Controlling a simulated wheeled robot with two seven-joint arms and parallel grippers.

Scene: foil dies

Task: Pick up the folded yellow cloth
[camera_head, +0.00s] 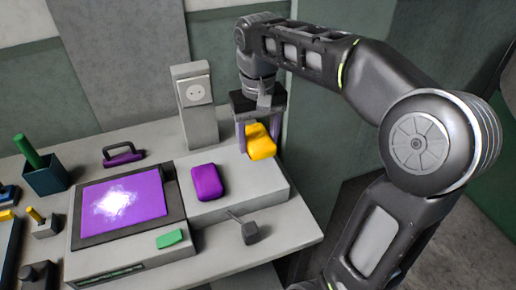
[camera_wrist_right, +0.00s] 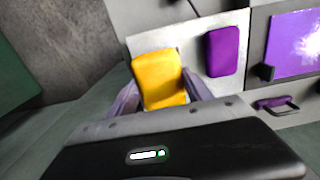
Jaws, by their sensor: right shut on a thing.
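The folded yellow cloth (camera_head: 261,142) is at the right end of the light grey raised block, between the fingers of my right gripper (camera_head: 258,138). In the right wrist view the yellow cloth (camera_wrist_right: 159,79) fills the space between the two purple-grey fingers of my right gripper (camera_wrist_right: 160,95), which is shut on it. Whether the cloth touches the block below cannot be told. My left gripper is not in view.
A purple folded cloth (camera_head: 208,182) lies on the grey block (camera_head: 236,204), left of the yellow one. A socket post (camera_head: 200,128) stands behind. A machine with a purple plate (camera_head: 120,204) is at left. A dark tool (camera_head: 247,232) lies in front.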

